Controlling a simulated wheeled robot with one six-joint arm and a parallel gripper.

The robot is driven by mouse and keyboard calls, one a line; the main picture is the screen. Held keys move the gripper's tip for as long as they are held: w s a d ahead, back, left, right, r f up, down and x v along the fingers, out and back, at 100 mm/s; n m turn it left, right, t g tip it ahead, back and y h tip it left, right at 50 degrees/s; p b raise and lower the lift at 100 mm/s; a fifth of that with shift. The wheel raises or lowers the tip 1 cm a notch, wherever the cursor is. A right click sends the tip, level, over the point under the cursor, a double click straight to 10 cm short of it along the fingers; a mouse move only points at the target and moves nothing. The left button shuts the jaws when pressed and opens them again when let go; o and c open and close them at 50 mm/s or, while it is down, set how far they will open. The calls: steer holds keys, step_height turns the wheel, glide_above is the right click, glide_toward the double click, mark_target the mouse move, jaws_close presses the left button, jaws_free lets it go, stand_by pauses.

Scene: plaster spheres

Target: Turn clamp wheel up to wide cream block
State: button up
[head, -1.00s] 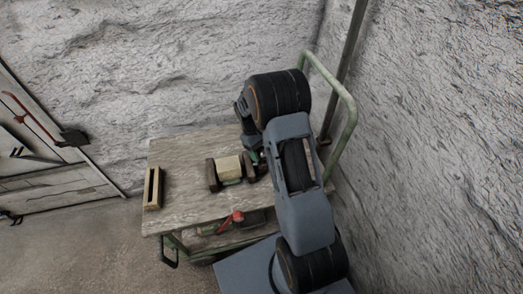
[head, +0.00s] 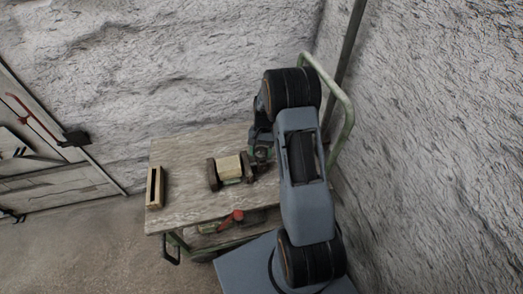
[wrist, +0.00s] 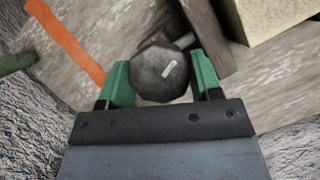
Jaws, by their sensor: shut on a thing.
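The clamp stands on the cart top, with dark brown jaws (head: 213,174) on either side of a wide cream block (head: 230,167). In the wrist view the clamp wheel (wrist: 152,76) is a dark faceted knob with a pale mark on its face. My gripper (wrist: 161,78) has green fingers on both sides of the wheel and is shut on it. The cream block (wrist: 268,14) shows at the top right of the wrist view, beside a brown jaw (wrist: 208,36). Whether the jaw touches the block is hard to tell. My arm partly hides the wheel end in the head view.
A slotted wooden block (head: 155,187) stands at the cart's left edge. A red-handled tool (head: 237,216) lies below the front edge. An orange strip (wrist: 66,42) shows in the wrist view. The green cart handle (head: 346,113) and rough wall are close on the right.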

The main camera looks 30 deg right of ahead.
steer(key=m+t, duration=0.1)
steer(key=m, duration=0.2)
steer(key=m+t+y+p, duration=0.1)
steer(key=m, duration=0.2)
steer(key=shift+d+r+m, duration=0.1)
steer(key=shift+d+m, duration=0.05)
steer(key=shift+m, duration=0.15)
steer(key=m+t, duration=0.1)
steer(key=m, duration=0.2)
steer(key=shift+s+t+y, duration=0.1)
steer(key=shift+t+y, duration=0.2)
steer(key=m+t+p, duration=0.1)
steer(key=m, duration=0.3)
steer(key=m+t, duration=0.1)
steer(key=m, duration=0.2)
steer(key=m+t+h, duration=0.1)
steer(key=m, duration=0.2)
steer(key=shift+s, duration=0.15)
steer(key=m+h, duration=0.1)
steer(key=m, duration=0.2)
steer(key=m+t+h, duration=0.1)
steer(key=m, duration=0.2)
steer(key=shift+m+t, duration=0.3)
steer(key=shift+a, duration=0.2)
steer(key=o, duration=0.9)
